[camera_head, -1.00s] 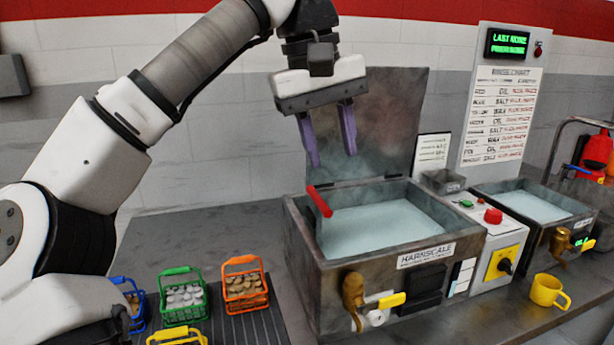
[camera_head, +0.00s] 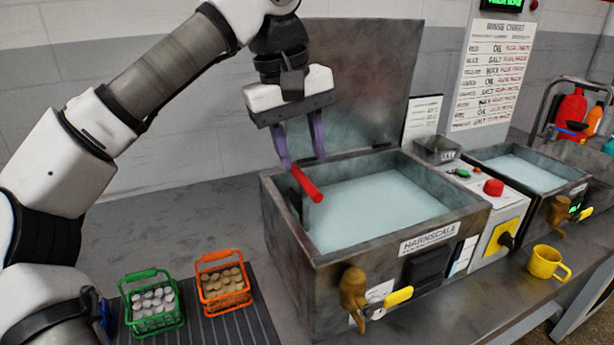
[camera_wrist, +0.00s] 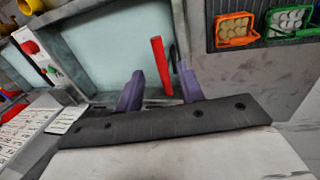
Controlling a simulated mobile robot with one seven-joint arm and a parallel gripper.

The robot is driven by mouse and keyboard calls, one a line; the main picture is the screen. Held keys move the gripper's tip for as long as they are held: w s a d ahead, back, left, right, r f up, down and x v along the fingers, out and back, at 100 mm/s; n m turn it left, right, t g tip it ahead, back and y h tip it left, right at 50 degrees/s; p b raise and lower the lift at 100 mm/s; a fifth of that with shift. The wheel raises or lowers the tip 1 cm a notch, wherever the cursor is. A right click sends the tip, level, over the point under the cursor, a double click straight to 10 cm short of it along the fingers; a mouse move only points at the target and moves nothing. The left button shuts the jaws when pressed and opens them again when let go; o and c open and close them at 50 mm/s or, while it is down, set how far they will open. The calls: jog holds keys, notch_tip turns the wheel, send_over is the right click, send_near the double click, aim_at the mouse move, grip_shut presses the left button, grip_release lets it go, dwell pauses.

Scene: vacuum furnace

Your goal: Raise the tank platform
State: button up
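The grey metal tank (camera_head: 290,215) marked HARNSCALE holds pale cloudy liquid, and its lid stands open behind. A red bar handle (camera_head: 306,183) sticks up at the tank's left side. No platform shows through the liquid. My gripper (camera_head: 303,162) is open and empty, fingers pointing down, just above and behind the handle. In the wrist view the red handle (camera_wrist: 160,67) lies between the two purple fingers, with a gap on each side. I cannot tell how far the fingertips are from it in depth.
Green (camera_head: 152,308) and orange (camera_head: 223,285) baskets of round pieces stand on a ribbed mat at left. A control box with a red button (camera_head: 493,187) and a smaller tank (camera_head: 520,170) stand at right. A yellow mug (camera_head: 546,262) sits near the front edge.

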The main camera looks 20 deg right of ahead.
aim_at(309, 185)
jog(key=shift+d+f, duration=0.25)
jog(key=shift+f, duration=1.05)
jog(key=shift+d+f, duration=0.25)
jog(key=shift+f, duration=1.05)
grip_shut()
